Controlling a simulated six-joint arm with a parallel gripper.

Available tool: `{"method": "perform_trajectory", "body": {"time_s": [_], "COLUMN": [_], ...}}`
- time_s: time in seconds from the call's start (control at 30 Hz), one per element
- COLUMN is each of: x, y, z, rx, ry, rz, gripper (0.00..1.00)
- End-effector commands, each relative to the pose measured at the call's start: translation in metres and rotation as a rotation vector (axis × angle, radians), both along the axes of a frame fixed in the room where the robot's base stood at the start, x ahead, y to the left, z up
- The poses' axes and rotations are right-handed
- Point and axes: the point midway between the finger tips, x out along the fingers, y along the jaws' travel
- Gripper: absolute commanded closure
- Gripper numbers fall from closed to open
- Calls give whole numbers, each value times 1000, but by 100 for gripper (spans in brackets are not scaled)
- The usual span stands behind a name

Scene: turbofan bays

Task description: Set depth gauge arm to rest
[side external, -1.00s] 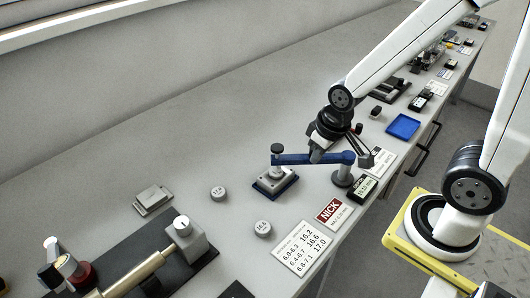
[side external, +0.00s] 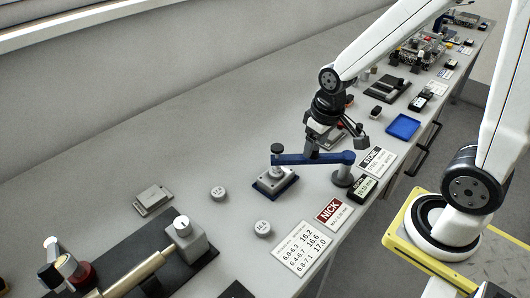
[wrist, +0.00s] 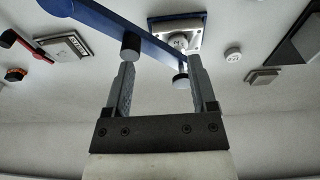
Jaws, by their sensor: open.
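The blue depth gauge arm (side external: 314,158) reaches from a grey post (side external: 342,175) on the right to a dial-topped plunger (side external: 277,151) on the left. The plunger end is over a grey block on a blue base (side external: 272,183). In the wrist view the blue arm (wrist: 105,22) crosses the upper left, with dark knobs hanging near the fingers. My gripper (side external: 335,143) is open and empty, just above and behind the arm in the side view. The wrist view shows its spread fingertips (wrist: 161,62); whether either touches the arm, I cannot tell.
A red NICK card (side external: 329,211), a number card (side external: 300,246) and a small readout (side external: 363,187) lie along the front edge. A blue tray (side external: 403,126) is farther right. The back of the bench is clear.

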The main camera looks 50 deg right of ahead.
Motion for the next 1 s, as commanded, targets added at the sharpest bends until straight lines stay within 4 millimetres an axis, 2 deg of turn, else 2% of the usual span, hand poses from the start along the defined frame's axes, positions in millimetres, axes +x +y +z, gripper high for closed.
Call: {"method": "perform_trajectory", "body": {"time_s": [0.2,0.33,0.67,1.0], "x": [20,25,26,25], "y": [-30,-40,-42,-42], "z": [13,18,17,-9], "rx": [4,9,10,11], "ry": [102,138,148,150], "rz": [-5,-2,0,0], "gripper": [27,27,27,27]}}
